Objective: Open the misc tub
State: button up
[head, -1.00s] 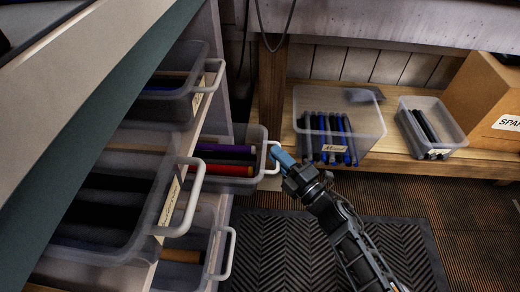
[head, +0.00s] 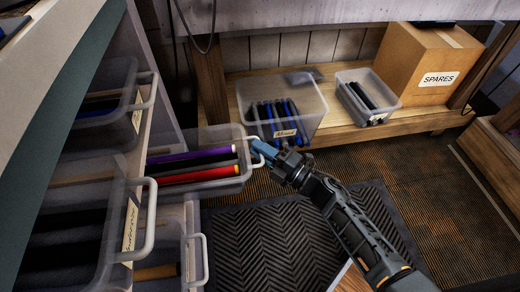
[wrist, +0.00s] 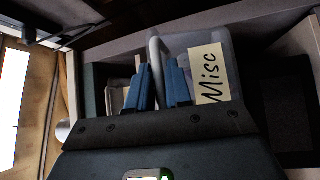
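The misc tub (head: 218,186) is a clear drawer-like tub in the left shelving unit, drawn partly out. Purple, black and red grips (head: 195,174) lie in it. In the wrist view its front carries a label (wrist: 208,75) reading "Misc", beside a pale upright handle (wrist: 155,45). My gripper (head: 262,151) is at the tub's front in the head view. In the wrist view my gripper (wrist: 160,82) has its blue fingers on either side of the handle, shut on it. The fingertips partly hide the handle in the head view.
Other handled tubs sit above (head: 98,108), in front (head: 62,192) and below (head: 172,255). A low wooden shelf behind holds a labelled clear bin (head: 300,105), a smaller bin (head: 367,98) and a SPARES box (head: 425,65). A ribbed black mat (head: 290,240) covers clear floor.

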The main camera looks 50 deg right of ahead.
jog(key=shift+o, duration=1.2)
jog(key=shift+s, duration=0.1)
jog(key=s+d+f, duration=0.1)
jog(key=s, duration=0.6)
jog(key=shift+s+p, duration=0.25)
jog(key=shift+p, duration=0.15)
